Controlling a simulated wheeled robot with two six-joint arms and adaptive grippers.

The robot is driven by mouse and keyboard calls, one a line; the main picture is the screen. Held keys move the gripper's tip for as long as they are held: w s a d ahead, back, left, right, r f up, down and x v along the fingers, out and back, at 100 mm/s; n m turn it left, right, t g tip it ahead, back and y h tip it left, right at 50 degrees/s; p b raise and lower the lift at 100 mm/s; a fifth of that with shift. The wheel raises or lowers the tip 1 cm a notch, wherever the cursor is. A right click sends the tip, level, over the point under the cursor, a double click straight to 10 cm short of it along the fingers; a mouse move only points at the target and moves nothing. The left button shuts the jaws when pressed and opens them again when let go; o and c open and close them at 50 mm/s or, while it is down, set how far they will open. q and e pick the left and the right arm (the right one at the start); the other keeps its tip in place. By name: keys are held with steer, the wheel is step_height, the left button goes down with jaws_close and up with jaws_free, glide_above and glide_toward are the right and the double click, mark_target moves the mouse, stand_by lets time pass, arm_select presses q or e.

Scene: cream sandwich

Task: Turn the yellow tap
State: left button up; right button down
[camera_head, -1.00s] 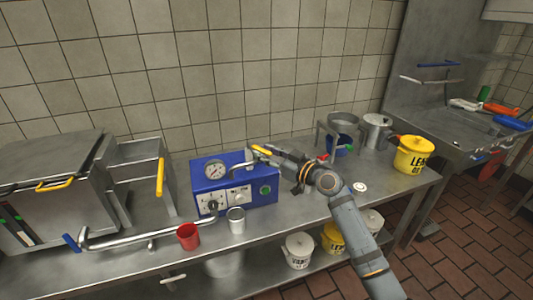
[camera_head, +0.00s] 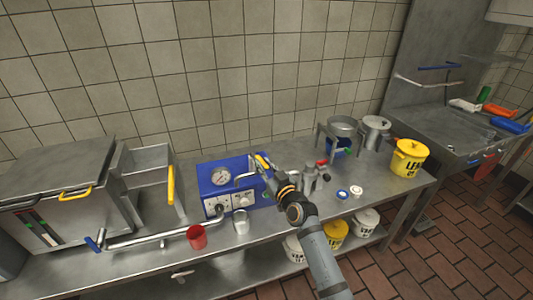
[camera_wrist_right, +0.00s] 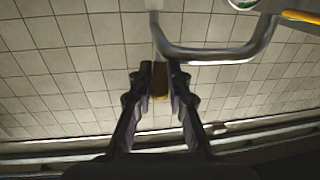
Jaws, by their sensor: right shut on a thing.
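The yellow tap (camera_head: 262,161) is at the top right of the blue machine (camera_head: 205,175), by the tiled wall. Its handle points down toward the front in the head view. My right gripper (camera_head: 266,168) is at this handle. In the right wrist view, my right gripper (camera_wrist_right: 160,92) is shut on the handle, which shows as a dark orange piece (camera_wrist_right: 160,80) between the fingers. A bent metal pipe (camera_wrist_right: 205,55) runs just beyond the fingertips. My left gripper is out of view.
A red cup (camera_head: 196,238) and a metal cup (camera_head: 240,222) stand before the machine. A yellow bucket (camera_head: 408,158) stands at the counter's right end.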

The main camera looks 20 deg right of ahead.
stand_by(0.3)
steer(key=c, duration=1.3)
jaws_free()
steer(key=s, duration=0.4)
steer(key=s+d, duration=0.1)
steer(key=s, duration=0.7)
steer(key=shift+d, duration=0.35)
